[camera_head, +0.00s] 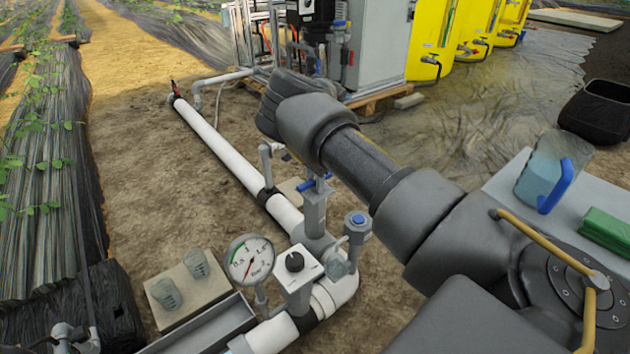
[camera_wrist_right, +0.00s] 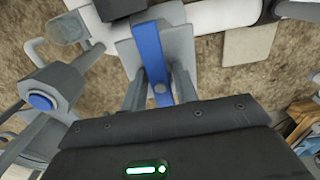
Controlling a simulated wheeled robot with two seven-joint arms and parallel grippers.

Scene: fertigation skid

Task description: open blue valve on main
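The blue valve lever (camera_head: 315,183) sits on a grey valve body (camera_head: 315,212) on the white main pipe (camera_head: 235,155), partly behind my right arm in the head view. In the right wrist view the blue lever (camera_wrist_right: 150,50) runs down the middle of the picture. My right gripper (camera_wrist_right: 160,80) has its two fingers on either side of the lever, with narrow gaps showing, so it looks open around it. Firm contact is not visible. In the head view my forearm hides most of that gripper. My left gripper is not in view.
A pressure gauge (camera_head: 250,257), a black-knobbed box (camera_head: 297,268) and a blue-topped fitting (camera_head: 357,222) stand close by on the near pipework. The fitting also shows in the wrist view (camera_wrist_right: 42,102). A grey cabinet (camera_head: 380,45) and yellow tanks (camera_head: 432,38) stand behind. Bare soil lies left.

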